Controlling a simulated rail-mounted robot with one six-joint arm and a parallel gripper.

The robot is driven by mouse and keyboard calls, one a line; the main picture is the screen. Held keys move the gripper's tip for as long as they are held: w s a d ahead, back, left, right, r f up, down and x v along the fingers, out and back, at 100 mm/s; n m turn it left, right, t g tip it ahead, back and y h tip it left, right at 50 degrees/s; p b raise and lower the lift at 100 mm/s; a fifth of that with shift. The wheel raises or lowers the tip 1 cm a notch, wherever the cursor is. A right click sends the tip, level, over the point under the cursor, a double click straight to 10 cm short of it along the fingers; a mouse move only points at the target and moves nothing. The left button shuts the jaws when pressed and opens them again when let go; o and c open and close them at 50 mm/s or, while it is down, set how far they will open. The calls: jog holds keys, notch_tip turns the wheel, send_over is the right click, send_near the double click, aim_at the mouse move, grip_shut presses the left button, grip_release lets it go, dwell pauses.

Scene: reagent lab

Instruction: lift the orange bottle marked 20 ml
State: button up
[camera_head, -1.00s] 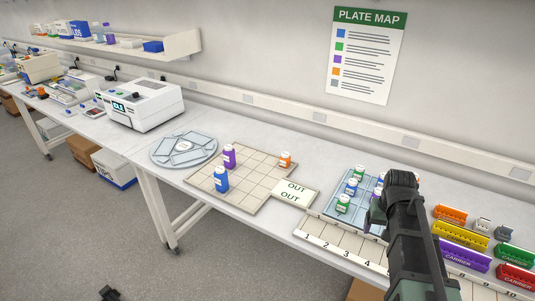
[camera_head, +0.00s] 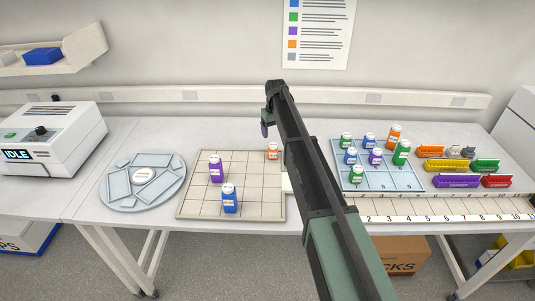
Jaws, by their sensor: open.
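A small orange bottle (camera_head: 273,151) with a white cap and label stands upright at the back right of the beige grid board (camera_head: 247,186). A larger orange bottle (camera_head: 394,135) stands at the back right of the blue tray (camera_head: 404,181). The labels are too small to read, so I cannot tell which is marked 20 ml. My gripper (camera_head: 265,129) is open and empty, above and behind the small orange bottle in the picture, apart from it.
A purple bottle (camera_head: 215,169) and a blue bottle (camera_head: 229,199) stand on the board. Several green, blue and purple bottles share the tray. A round plate holder (camera_head: 177,192) lies left; coloured carriers (camera_head: 456,182) lie right. My arm hides the bench between board and tray.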

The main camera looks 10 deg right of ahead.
aim_at(273, 145)
jog(key=f+b, duration=0.6)
jog(key=f, duration=0.1)
jog(key=f+b, duration=0.3)
jog(key=shift+w+a+f+b, duration=0.1)
jog(key=shift+a+f+b, duration=0.2)
jog(key=shift+f+b, duration=0.1)
jog(key=shift+r, duration=0.25)
jog(key=c, duration=0.8)
jog(key=shift+r+p, duration=0.1)
jog(key=shift+p, duration=0.25)
